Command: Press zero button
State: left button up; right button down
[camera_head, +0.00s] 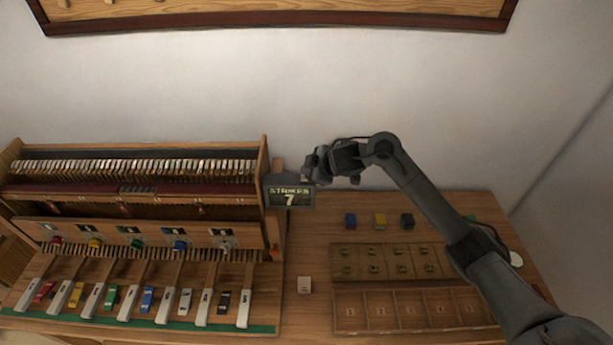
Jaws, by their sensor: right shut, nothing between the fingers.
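A dark display (289,194) reads "STRIKES 7" and stands at the right end of the piano mechanism. My right gripper (313,165) is shut and empty, just above and to the right of the display; I cannot tell whether it touches it. My left gripper is not in view.
My right arm hangs over the table's right side.

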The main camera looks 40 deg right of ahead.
jog(key=shift+f, duration=0.45)
dwell(0.7)
jog(key=shift+r, duration=0.1)
jog(key=shift+r+p, duration=0.75)
jog(key=shift+p, duration=0.2)
jog(key=shift+r, duration=0.1)
notch_tip(320, 180, up, 5)
jog(key=p, duration=0.5)
jog(key=shift+p, duration=0.3)
dwell(0.5)
